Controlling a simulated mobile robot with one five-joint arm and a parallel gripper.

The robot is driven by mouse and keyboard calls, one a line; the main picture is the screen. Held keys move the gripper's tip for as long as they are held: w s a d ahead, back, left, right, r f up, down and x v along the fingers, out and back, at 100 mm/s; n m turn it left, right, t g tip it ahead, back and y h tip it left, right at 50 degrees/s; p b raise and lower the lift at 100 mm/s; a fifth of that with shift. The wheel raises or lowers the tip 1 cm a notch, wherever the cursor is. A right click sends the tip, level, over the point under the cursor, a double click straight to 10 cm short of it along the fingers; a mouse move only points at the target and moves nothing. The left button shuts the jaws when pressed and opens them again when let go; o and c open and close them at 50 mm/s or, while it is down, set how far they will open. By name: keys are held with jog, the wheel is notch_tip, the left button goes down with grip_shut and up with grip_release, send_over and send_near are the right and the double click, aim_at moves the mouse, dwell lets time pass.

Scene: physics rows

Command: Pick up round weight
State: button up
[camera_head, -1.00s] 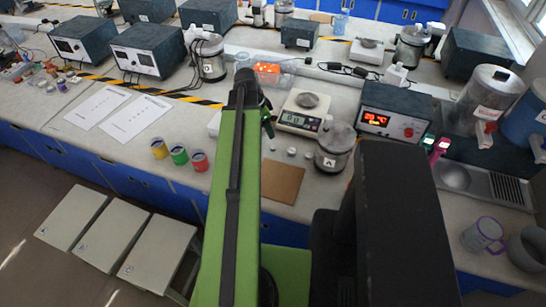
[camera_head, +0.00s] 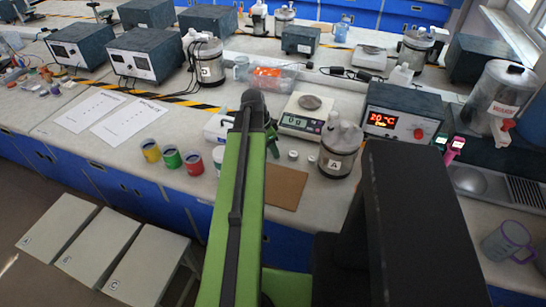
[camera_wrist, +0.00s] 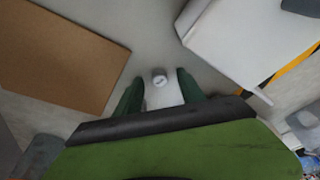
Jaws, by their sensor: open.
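In the wrist view a small, pale round weight (camera_wrist: 160,79) stands on the worktop, between and near the tips of my open gripper (camera_wrist: 160,76). A pale patch between the fingers, just below the weight, is unclear. In the head view my gripper (camera_head: 272,146) hangs low over the worktop, its fingers partly hidden by my arm. Two small pale round pieces, a left one (camera_head: 293,155) and a right one (camera_head: 311,159), sit to its right, in front of the scale (camera_head: 301,124). I cannot tell which weight the wrist view shows.
A brown board (camera_head: 287,188) lies at the worktop's front edge and shows in the wrist view (camera_wrist: 60,60). A lidded metal vessel marked A (camera_head: 338,160) stands right of the small pieces. Yellow, green and red cups (camera_head: 171,158) stand left of my arm. A white box (camera_head: 215,127) is behind it.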

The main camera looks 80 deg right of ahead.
grip_shut()
jog(key=shift+r, duration=0.1)
